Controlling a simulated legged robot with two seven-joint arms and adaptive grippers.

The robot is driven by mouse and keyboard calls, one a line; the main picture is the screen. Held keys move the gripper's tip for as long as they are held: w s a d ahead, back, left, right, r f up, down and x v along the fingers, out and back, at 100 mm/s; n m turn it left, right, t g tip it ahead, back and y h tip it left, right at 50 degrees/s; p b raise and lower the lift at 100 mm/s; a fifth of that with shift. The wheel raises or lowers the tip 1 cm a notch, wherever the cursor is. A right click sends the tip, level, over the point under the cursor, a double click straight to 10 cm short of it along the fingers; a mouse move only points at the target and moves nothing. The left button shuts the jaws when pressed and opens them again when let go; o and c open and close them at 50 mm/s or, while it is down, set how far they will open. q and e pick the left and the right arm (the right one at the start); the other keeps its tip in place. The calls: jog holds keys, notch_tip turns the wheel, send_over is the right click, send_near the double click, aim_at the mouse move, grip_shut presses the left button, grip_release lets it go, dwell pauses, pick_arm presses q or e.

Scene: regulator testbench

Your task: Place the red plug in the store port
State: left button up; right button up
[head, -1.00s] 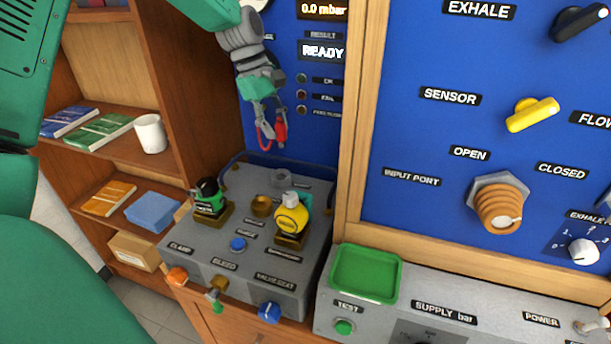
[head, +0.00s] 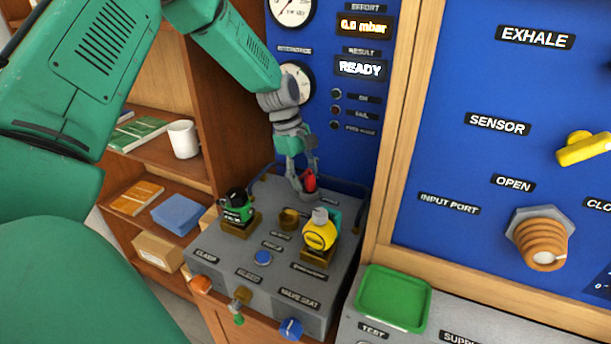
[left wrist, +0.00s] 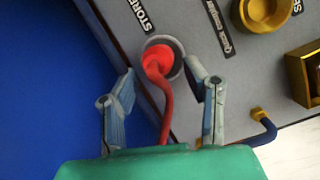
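The red plug (head: 310,181) is at the back of the grey bench box. In the left wrist view the red plug (left wrist: 158,60) sits in the round grey store port (left wrist: 178,47), with its red cable running back towards my gripper. A partly cut-off label starting "STORE" (left wrist: 137,13) is beside the port. My left gripper (head: 303,183) is over the plug. In the left wrist view its fingers (left wrist: 161,67) are spread on either side of the plug, with visible gaps. How deep the plug sits is hard to tell. My right gripper is not in view.
The grey box (head: 222,254) also carries a green-and-black fitting (head: 237,208), a yellow fitting (head: 320,232), a brass port (head: 289,219) and a blue button (head: 263,258). The blue panel (head: 345,170) rises close behind. A green tray (head: 393,298) lies to the right.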

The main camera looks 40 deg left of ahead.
pick_arm(q)
jog(key=shift+a, duration=0.35)
jog(key=shift+s+d+r, duration=0.1)
jog(key=shift+s+r, duration=0.05)
jog(key=shift+r, duration=0.1)
jog(key=v, duration=1.1)
jog(key=shift+r, duration=0.4)
jog(key=shift+d, duration=0.15)
